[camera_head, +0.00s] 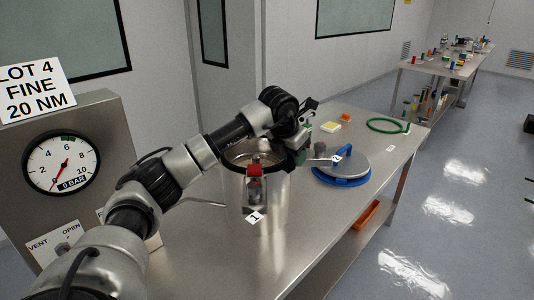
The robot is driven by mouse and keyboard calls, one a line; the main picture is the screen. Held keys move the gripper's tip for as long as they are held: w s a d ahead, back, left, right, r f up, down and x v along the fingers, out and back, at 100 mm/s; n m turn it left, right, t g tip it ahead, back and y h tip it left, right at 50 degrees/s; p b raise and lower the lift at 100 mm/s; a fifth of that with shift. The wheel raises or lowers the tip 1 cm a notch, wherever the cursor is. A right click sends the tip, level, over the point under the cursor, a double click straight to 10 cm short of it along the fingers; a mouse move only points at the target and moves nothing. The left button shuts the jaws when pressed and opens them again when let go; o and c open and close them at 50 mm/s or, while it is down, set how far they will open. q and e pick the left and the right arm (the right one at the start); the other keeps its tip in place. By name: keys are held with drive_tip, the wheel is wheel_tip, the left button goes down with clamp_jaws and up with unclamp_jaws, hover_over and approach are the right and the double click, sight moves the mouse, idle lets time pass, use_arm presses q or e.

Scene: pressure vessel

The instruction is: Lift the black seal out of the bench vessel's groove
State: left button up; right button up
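The bench vessel (278,205) is a steel cylinder with a white label "1" on its front and a red-topped latch (255,178) on its near side. Its mouth is open, and the rim shows partly behind my arm. My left gripper (301,156) points down at the right side of the vessel's rim. Its fingertips are small and dark there, so I cannot tell whether they are open or hold anything. My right gripper is not in view.
A round grey lid (342,165) with a blue handle and blue edge lies right of the vessel. A green ring (387,126) and a yellow-topped block (331,127) lie farther back. A gauge panel (92,125) reading "0 BAR" stands at left. The bench front right is clear.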

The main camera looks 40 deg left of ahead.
use_arm(q)
drive_tip(key=shift+w+f, duration=0.1)
drive_tip(key=shift+f, duration=0.05)
clamp_jaws()
idle(0.4)
